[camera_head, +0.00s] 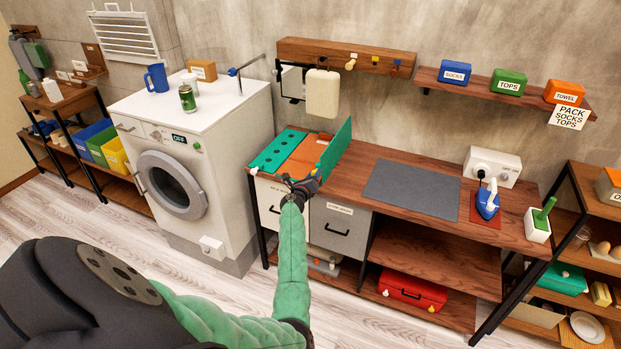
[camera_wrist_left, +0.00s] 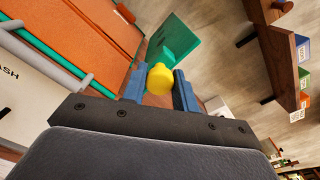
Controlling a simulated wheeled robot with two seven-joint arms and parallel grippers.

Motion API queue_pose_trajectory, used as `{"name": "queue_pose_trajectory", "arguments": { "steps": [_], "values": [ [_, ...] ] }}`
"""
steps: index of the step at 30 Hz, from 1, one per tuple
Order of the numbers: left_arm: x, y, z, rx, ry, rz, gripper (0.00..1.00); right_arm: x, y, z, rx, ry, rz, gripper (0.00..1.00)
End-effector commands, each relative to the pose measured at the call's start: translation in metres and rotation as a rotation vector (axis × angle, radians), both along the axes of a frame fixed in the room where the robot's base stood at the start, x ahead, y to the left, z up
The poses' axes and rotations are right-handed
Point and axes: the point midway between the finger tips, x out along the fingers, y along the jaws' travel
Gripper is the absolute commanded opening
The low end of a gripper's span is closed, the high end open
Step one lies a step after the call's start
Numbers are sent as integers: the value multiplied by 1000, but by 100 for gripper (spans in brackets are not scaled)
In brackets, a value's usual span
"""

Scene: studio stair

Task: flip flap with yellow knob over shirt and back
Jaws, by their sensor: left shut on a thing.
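The folding board lies on the left end of the wooden bench. Its left green flap (camera_head: 277,152) with dark holes lies flat. A flat orange piece, which looks like the shirt (camera_head: 303,153), lies in the middle; it also fills the upper left of the left wrist view (camera_wrist_left: 85,30). The right green flap (camera_head: 337,150) stands up on edge. My left gripper (camera_head: 301,186) is at the board's near right side, by the foot of that flap. In the left wrist view its blue fingers (camera_wrist_left: 160,88) are shut on the yellow knob (camera_wrist_left: 160,78), with a green panel (camera_wrist_left: 172,48) just behind.
A grey mat (camera_head: 412,188) lies on the bench right of the board. A blue iron (camera_head: 487,200) stands farther right. The washing machine (camera_head: 185,150) stands to the left.

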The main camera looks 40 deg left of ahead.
Motion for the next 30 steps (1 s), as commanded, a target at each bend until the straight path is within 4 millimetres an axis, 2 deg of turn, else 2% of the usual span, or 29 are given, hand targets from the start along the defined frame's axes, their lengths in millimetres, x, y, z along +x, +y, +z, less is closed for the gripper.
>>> {"name": "queue_pose_trajectory", "arguments": {
  "steps": [3, 11, 15, 19, 26, 30],
  "values": [
    [0, -6, -4, 68, 20, 0, 11, 0, 0, -6, 0, 0, 0, 51],
    [0, -7, -5, 82, 25, 0, 11, 0, 0, -7, 0, 0, 0, 51],
    [3, -18, -11, 213, 55, -1, 11, 0, 0, -23, 0, 0, 0, 51],
    [4, -25, -10, 318, 81, 0, 11, 0, 0, -27, 0, 0, 0, 51],
    [4, -26, -9, 332, 86, 1, 11, 0, 0, -26, 0, 0, 0, 51],
    [5, -30, -17, 395, 102, 0, 11, 0, 0, -37, 0, 0, 0, 51]
  ]
}}
